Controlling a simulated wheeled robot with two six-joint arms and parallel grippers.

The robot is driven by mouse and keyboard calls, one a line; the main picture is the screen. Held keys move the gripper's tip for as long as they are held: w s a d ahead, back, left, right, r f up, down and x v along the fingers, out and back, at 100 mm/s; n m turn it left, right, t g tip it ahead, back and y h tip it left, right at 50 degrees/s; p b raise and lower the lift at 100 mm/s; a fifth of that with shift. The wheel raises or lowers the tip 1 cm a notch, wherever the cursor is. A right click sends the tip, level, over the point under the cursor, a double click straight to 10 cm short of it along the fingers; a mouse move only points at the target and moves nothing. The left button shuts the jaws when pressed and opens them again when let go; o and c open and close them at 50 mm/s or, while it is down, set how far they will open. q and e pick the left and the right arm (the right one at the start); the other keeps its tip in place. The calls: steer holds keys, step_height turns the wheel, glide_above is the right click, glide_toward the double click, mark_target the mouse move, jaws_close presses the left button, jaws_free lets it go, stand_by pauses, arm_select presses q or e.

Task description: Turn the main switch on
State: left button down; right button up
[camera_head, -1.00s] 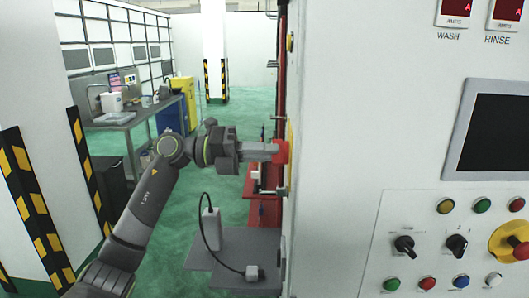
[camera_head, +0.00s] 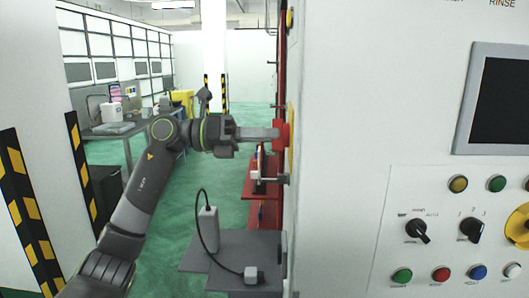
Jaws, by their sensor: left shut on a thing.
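The main switch (camera_head: 281,135) is a red handle on a yellow plate (camera_head: 291,137), on the left side face of the white cabinet. I see it nearly edge-on, so its turned position cannot be told. My left gripper (camera_head: 272,134) reaches in from the left and is shut on the red handle. Its fingertips are partly hidden against the handle. My right gripper does not show.
The white cabinet (camera_head: 340,150) fills the right side, with a dark screen (camera_head: 497,100), knobs and coloured buttons on its front. A grey shelf (camera_head: 235,255) with a white device (camera_head: 208,228) and cable lies below my arm. A striped pillar (camera_head: 35,215) stands at the left.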

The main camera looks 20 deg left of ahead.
arm_select(q)
steer(key=m+b, duration=0.2)
steer(key=shift+f+m, duration=0.25)
steer(key=shift+m, duration=0.15)
steer(key=shift+r+m+b, duration=0.15)
steer(key=shift+m+b, duration=0.85)
steer(key=shift+m, duration=0.4)
steer(key=c, duration=1.5)
jaws_free()
steer(key=shift+o, duration=0.2)
steer(key=shift+a, duration=0.15)
